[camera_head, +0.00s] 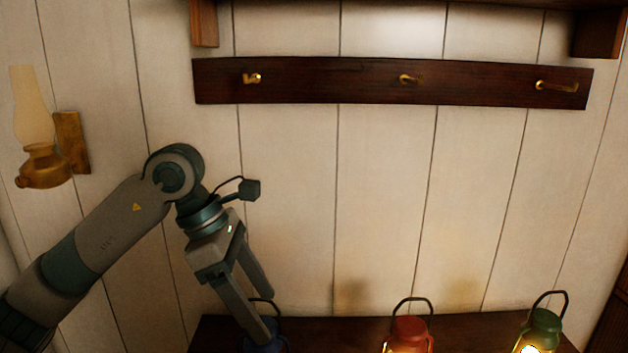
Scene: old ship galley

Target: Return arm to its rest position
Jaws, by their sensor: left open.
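My left arm comes in from the left, and its gripper (266,315) points down and to the right with its two fingers apart. It is over the left end of the dark wooden surface. A blue lantern (280,343) stands there, mostly hidden by the nearer finger and cut off by the bottom edge. Its dark handle shows by the fingertips. I cannot tell whether the fingers touch it. My right gripper is not in view.
A red lantern (410,331) and a lit green lantern (545,323) stand farther right on the dark wooden surface (470,329). A dark board (330,80) with three brass hooks is on the plank wall. A brass oil lamp (42,165) is mounted at left.

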